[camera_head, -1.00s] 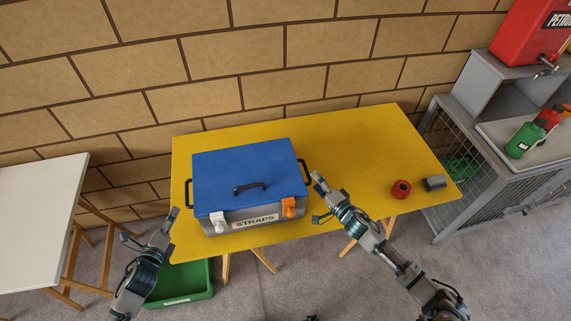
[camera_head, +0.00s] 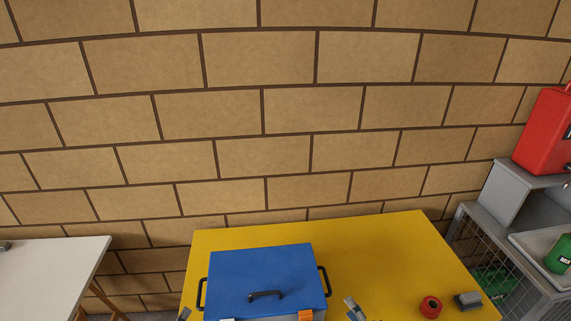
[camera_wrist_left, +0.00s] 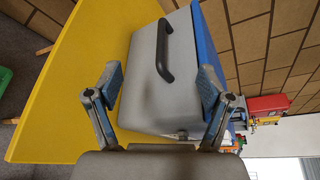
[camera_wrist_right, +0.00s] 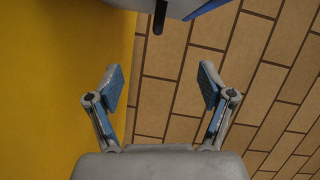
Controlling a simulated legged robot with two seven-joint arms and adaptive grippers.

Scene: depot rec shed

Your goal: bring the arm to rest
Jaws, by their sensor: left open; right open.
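A box with a blue lid (camera_head: 262,278) and grey body (camera_wrist_left: 150,85) sits on the yellow table, its lid down. Black handles are on its sides and lid; its front is cut off by the frame edge. My left gripper (camera_wrist_left: 160,84) is open and empty, with the box's side handle beyond its fingers. My right gripper (camera_wrist_right: 161,82) is open and empty near the table edge, with part of the box at the top of that view. In the head view only the tip of the right gripper (camera_head: 354,309) and a bit of the left show, either side of the box.
The yellow table (camera_head: 385,255) also bears a red roll (camera_head: 431,306) and a small grey block (camera_head: 467,300) at its right. A white table (camera_head: 45,270) stands at left. A grey cage cabinet (camera_head: 515,200) with a red can (camera_head: 545,135) stands at right. A brick wall (camera_head: 260,110) is behind.

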